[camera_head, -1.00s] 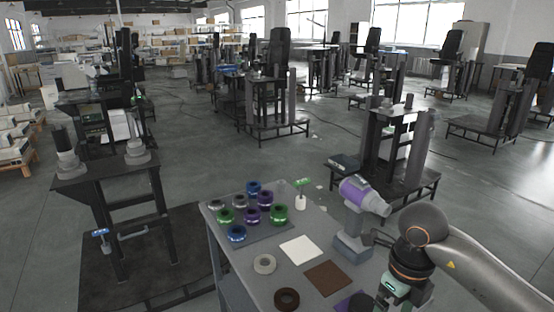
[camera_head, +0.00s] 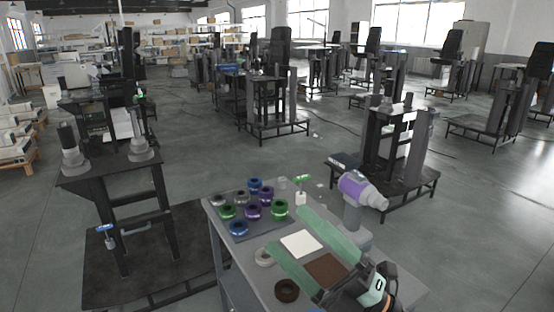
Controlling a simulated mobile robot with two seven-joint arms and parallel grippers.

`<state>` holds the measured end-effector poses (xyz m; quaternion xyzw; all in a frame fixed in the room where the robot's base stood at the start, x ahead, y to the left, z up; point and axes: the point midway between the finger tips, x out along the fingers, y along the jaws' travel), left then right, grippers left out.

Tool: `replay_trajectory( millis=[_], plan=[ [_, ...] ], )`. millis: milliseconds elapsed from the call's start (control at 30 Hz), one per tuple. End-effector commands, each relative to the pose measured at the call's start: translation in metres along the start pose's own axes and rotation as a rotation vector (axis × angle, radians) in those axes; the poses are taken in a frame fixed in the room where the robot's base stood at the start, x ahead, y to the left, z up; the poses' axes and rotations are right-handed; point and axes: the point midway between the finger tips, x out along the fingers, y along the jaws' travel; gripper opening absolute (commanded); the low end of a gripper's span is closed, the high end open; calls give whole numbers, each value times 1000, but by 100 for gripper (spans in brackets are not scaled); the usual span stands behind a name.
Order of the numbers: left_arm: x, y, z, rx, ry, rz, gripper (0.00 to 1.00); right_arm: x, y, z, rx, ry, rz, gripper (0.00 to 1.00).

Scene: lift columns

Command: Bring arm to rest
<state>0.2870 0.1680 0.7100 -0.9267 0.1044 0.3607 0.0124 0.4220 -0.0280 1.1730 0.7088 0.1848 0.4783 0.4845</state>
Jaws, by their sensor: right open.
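My right gripper (camera_head: 286,228) is open, with two long green fingers reaching up and left from its dark body at the bottom right. The fingers pass over the work table (camera_head: 225,262) and nothing shows between their tips except a white square (camera_head: 300,243) behind. A brown square (camera_head: 325,268) is partly covered by the gripper. A purple and grey power drill (camera_head: 362,191) stands upright beyond the right finger, its lower part partly hidden. My left gripper is not in view.
Several blue, green and purple rings (camera_head: 252,214) stand at the table's far left. A grey ring (camera_head: 264,257) and a dark brown ring (camera_head: 287,290) lie near the front. A black stand (camera_head: 118,172) is to the left.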

Motion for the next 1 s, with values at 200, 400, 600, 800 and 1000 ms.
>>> replay_trajectory(
  millis=[200,400,600,800,1000],
  plan=[
    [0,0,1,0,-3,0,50,-68,-6,89,334,-581,116,100],
    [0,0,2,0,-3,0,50,-175,-64,127,638,-1114,63,100],
    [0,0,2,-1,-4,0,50,-280,-131,95,907,-1559,-110,100],
    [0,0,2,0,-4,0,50,-340,-164,45,1074,-1808,-282,100],
    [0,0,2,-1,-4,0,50,-378,-179,-6,1200,-1977,-444,100]
  ],
)
